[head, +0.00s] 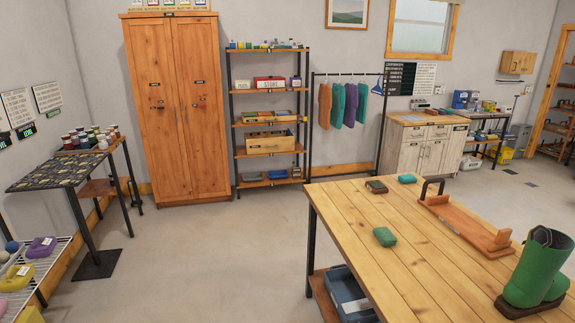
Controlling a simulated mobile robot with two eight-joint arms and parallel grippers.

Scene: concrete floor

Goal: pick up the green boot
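The green boot (538,270) stands upright at the right edge of the picture, near the front right of the wooden table (410,262). Neither of my grippers shows in the head view.
A blue-grey bin (350,297) sits on the shelf below. Open floor (210,260) lies left of the table.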

